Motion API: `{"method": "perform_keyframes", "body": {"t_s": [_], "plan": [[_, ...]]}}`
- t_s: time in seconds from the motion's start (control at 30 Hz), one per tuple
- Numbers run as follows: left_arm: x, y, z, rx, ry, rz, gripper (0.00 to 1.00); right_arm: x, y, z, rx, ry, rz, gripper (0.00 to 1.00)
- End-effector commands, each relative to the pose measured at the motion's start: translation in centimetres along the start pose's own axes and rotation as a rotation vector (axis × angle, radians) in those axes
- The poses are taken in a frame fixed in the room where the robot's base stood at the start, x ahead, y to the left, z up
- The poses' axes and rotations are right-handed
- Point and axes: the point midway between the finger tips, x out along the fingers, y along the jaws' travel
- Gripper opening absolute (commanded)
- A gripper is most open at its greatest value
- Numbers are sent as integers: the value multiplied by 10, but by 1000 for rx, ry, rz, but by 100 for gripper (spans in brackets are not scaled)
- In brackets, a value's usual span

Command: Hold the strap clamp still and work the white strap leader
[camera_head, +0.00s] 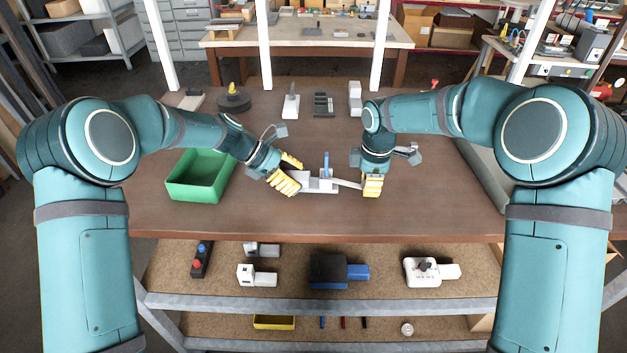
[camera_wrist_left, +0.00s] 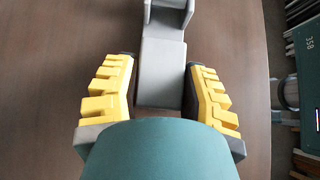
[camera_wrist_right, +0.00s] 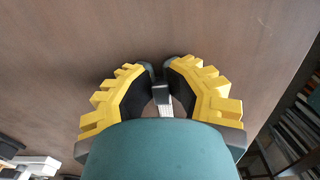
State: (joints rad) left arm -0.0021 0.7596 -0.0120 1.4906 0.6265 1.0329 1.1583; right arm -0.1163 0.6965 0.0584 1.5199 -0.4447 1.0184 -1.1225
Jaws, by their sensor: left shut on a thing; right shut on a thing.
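The grey strap clamp (camera_head: 322,187) with an upright blue lever (camera_head: 326,166) stands on the brown workbench, in the middle. My left gripper (camera_head: 291,174) is shut on its left end. In the left wrist view the clamp's grey body (camera_wrist_left: 163,72) lies between the yellow fingers (camera_wrist_left: 160,88). The white strap leader (camera_head: 347,184) comes out of the clamp's right side. My right gripper (camera_head: 372,186) is shut on its outer end. In the right wrist view a short pale piece of leader (camera_wrist_right: 164,108) shows between the fingers (camera_wrist_right: 161,76), which hide its tip.
A green open bin (camera_head: 196,199) sits left of my left gripper. A dark round base (camera_head: 233,102) with a yellow top, a grey upright piece (camera_head: 290,104) and a dark block (camera_head: 323,105) stand along the back. The bench front is clear. A shelf with parts (camera_head: 330,272) lies below.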

Motion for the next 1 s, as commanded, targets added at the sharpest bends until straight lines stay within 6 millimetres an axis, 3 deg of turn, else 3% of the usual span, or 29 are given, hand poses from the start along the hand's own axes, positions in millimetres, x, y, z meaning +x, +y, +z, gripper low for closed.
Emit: {"method": "perform_keyframes", "body": {"t_s": [0.03,0.17,1.0], "plan": [[0,0,0,1,-1,0,19,12,-4,13,10,-23,-26,0],[0,0,0,1,-1,0,19,6,-4,13,10,-22,-25,0],[0,0,0,0,0,0,19,-62,0,7,9,-10,-10,0]]}}
